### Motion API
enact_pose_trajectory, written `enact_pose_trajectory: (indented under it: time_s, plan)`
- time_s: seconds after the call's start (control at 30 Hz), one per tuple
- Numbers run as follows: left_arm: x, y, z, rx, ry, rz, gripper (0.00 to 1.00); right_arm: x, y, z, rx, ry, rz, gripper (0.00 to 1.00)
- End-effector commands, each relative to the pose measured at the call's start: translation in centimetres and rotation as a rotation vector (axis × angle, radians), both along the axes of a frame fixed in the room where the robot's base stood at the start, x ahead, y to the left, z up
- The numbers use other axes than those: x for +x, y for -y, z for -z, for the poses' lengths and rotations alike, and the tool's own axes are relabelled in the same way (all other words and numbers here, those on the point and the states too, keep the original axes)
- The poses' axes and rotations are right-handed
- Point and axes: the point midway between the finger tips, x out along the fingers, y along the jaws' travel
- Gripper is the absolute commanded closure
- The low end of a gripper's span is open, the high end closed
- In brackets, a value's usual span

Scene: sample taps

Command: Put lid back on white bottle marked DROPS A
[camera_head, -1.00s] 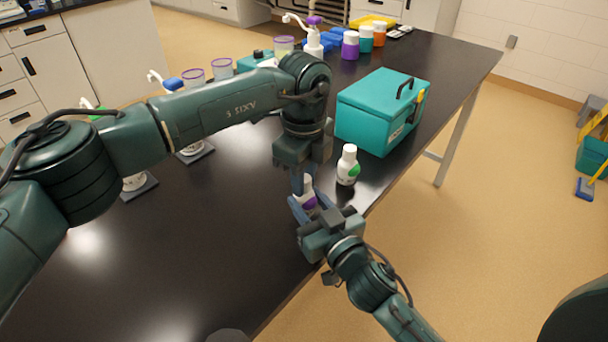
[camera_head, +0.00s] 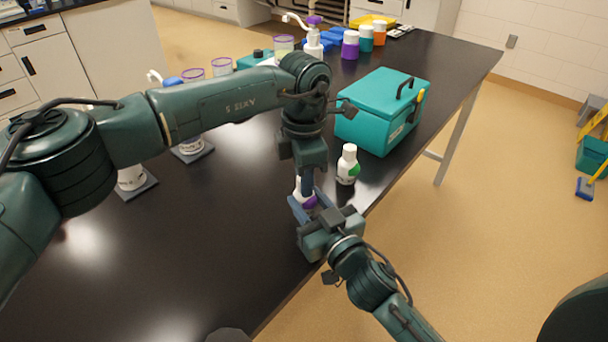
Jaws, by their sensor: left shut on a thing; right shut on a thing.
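A small white bottle with a purple mark (camera_head: 309,202) stands upright near the table's front edge, its lettering too small to read. My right gripper (camera_head: 306,204) is shut around its body from the front. My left gripper (camera_head: 307,187) points straight down over the bottle's top and is shut on what looks like the lid, which its fingers hide. I cannot tell whether lid and bottle neck touch. A second white bottle with a green mark (camera_head: 348,166) stands capped just right of the grippers.
A teal case with a black handle (camera_head: 383,108) stands behind the green-marked bottle. Pump bottles, purple-rimmed cups and coloured-label jars (camera_head: 350,45) are farther back. The black table (camera_head: 200,255) is clear at left front.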

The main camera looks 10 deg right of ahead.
Motion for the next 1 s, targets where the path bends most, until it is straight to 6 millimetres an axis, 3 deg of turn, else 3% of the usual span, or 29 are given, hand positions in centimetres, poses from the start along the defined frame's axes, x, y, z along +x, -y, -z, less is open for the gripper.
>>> enact_pose_trajectory:
  time_s: [0.2, 0.4, 0.53, 0.57, 0.6, 0.87, 1.0]
  plan:
    - [0.02, -0.04, 0.04, 0.001, -0.001, 0.496, 1.00, 0.03, 0.08, 0.01, -0.001, -0.001, 0.002, 1.00]
    - [0.02, -0.02, 0.06, 0.000, -0.001, 0.868, 1.00, 0.03, 0.07, 0.01, -0.001, 0.000, 0.002, 1.00]
    - [0.02, -0.02, 0.06, 0.000, -0.001, 0.852, 1.00, 0.02, 0.07, 0.01, -0.001, 0.000, 0.002, 1.00]
    - [0.02, -0.02, 0.06, 0.000, -0.001, 0.852, 0.75, 0.02, 0.07, 0.01, -0.001, 0.000, 0.002, 1.00]
    - [0.03, -0.03, 0.06, 0.000, -0.001, 0.851, 0.72, 0.02, 0.07, 0.01, -0.001, 0.000, 0.001, 1.00]
    - [0.03, -0.01, 0.06, 0.000, 0.000, 0.850, 0.51, 0.01, 0.04, 0.01, -0.001, 0.000, 0.001, 1.00]
    - [0.03, -0.01, 0.06, 0.000, 0.000, 0.849, 0.51, 0.01, 0.02, 0.01, 0.000, 0.000, 0.000, 1.00]
